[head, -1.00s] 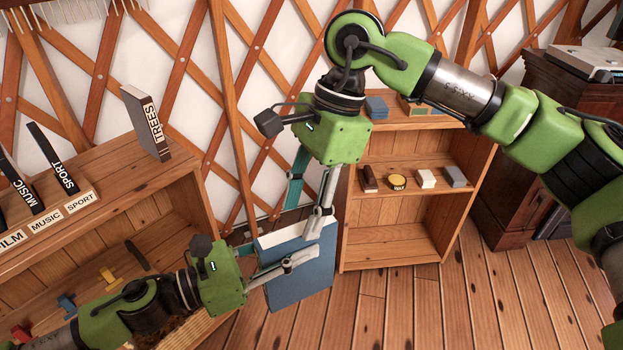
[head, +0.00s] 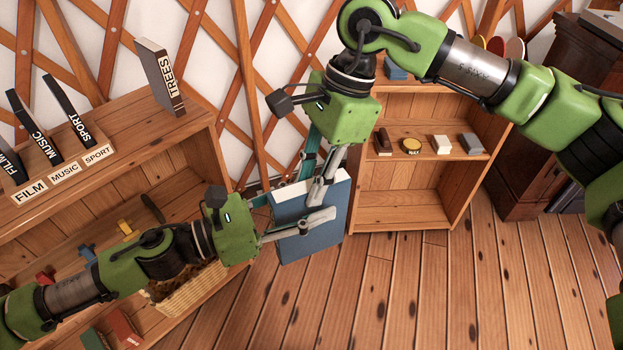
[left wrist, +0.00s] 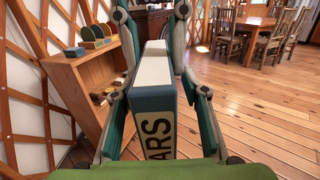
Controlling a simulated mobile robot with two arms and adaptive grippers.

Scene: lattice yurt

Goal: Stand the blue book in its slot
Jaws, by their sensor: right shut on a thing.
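The blue book (head: 318,237) is held in the air in front of the shelves, its pale page edges facing up. The left wrist view shows its spine (left wrist: 157,125) with letters reading "ARS"; the rest is hidden. My right gripper (head: 317,180) comes from above and is shut on the book. My left gripper (head: 292,212) has its fingers on either side of the book near the spine, and they look apart from it. On the left bookcase (head: 122,140), dark upright pieces stand behind labels FILM, MUSIC and SPORT, and a TREES book (head: 160,78) stands farther right. I cannot tell which slot is the blue book's.
A wicker basket (head: 190,290) sits low at the left bookcase. Dark wooden furniture (head: 535,120) stands at right. The wooden floor at front right is clear.

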